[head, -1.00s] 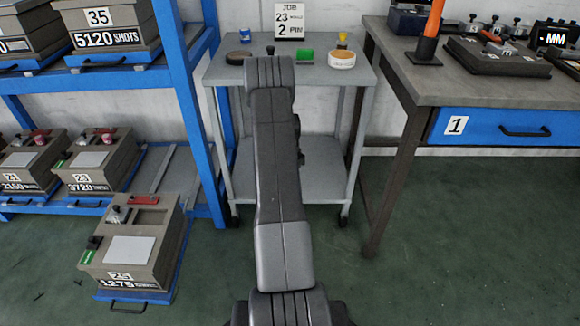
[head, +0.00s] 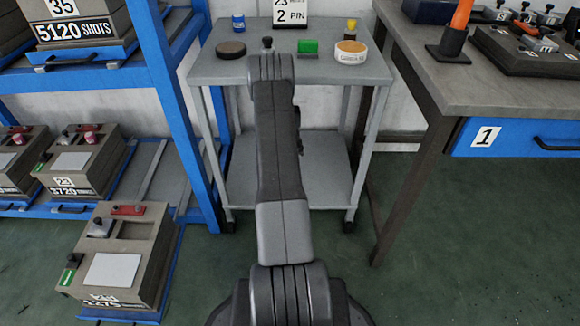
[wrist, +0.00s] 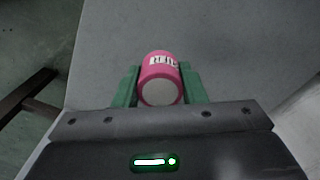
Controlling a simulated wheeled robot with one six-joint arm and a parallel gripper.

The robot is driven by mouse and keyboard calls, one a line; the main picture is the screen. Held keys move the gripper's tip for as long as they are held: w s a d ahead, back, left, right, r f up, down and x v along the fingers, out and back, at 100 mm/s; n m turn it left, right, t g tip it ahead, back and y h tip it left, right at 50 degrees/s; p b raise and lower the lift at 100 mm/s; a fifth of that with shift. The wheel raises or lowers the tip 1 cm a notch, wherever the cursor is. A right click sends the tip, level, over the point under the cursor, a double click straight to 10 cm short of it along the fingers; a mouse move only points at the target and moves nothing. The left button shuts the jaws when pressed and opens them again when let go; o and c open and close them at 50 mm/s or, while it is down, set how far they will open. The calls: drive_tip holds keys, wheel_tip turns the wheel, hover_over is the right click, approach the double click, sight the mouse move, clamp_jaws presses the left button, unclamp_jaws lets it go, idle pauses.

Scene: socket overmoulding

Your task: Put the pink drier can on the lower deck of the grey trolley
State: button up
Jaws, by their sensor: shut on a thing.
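The pink drier can (wrist: 163,68) is between the green fingers of my gripper (wrist: 160,85) in the wrist view, with its pale round end facing the camera. The gripper is shut on it. In the head view my arm hides the can and the gripper. The grey trolley (head: 203,70) stands straight ahead. Its lower deck (head: 325,165) is bare where I can see it, with its middle behind my arm. A grey surface (wrist: 215,50) lies behind the can in the wrist view; I cannot tell if the can touches it.
The trolley top holds a blue can (head: 238,21), a dark disc (head: 231,49), a green block (head: 308,47), a yellow item (head: 350,28), a white round tub (head: 350,52) and a sign (head: 291,13). Blue shelving (head: 165,90) flanks it left, a workbench (head: 480,95) right.

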wheel_tip(320, 180, down, 9)
drive_tip(key=b, duration=0.2)
drive_tip(key=shift+s+r+b, duration=0.1)
drive_tip(key=shift+b, duration=0.2)
drive_tip(key=o, duration=1)
wheel_tip(320, 180, up, 8)
drive_tip(key=p, duration=0.2)
drive_tip(key=shift+f+p, duration=0.2)
drive_tip(key=shift+p, duration=0.1)
